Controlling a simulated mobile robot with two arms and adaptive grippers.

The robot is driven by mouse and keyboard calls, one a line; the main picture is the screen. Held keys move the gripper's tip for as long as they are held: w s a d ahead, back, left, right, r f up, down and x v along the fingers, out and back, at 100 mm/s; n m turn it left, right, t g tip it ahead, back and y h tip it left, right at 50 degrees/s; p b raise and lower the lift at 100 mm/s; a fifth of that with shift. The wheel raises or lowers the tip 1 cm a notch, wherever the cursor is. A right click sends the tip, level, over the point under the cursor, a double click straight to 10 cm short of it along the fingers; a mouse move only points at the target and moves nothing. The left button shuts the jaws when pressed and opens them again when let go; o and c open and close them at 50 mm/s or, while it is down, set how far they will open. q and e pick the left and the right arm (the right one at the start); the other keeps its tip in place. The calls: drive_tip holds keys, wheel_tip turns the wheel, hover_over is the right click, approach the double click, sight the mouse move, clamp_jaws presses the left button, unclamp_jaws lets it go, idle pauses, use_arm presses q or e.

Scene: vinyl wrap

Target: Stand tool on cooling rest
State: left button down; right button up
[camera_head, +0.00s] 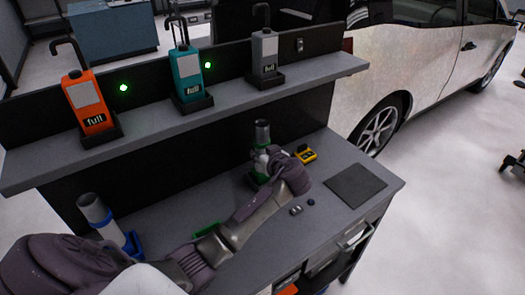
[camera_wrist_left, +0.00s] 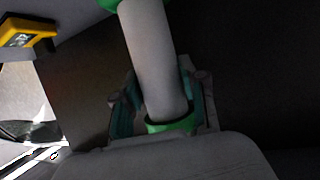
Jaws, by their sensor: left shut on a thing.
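My left gripper (camera_head: 278,160) is shut on a grey tool with green parts and a dark tip (camera_head: 262,132). The tool stands roughly upright, tip up, over the workbench (camera_head: 175,205). In the left wrist view its pale grey barrel (camera_wrist_left: 152,55) runs between the two fingers (camera_wrist_left: 158,105), with green bands at both ends. Green shows low beside the gripper (camera_head: 257,179); I cannot tell whether it is the tool or a rest under it. A flat green piece (camera_head: 207,229) lies on the bench, partly hidden by my arm. My right gripper is out of view.
A blue-banded grey tool (camera_head: 97,210) stands at the bench's left by a blue holder (camera_head: 133,244). A yellow device (camera_head: 306,154), small dark items (camera_head: 297,210) and a dark mat (camera_head: 356,185) lie right. The shelf (camera_head: 225,104) behind carries orange, teal and grey canisters.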

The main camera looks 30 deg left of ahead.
use_arm(q)
drive_tip(key=shift+r, duration=0.1)
drive_tip(key=c, duration=0.6)
unclamp_jaws()
drive_tip(key=shift+c, duration=0.2)
drive_tip(key=shift+d, duration=0.1)
drive_tip(key=shift+s+d, duration=0.2)
drive_tip(key=shift+d, duration=0.1)
drive_tip(key=b+v, duration=0.2)
drive_tip(key=v, duration=0.9)
drive_tip(key=shift+s+r, duration=0.1)
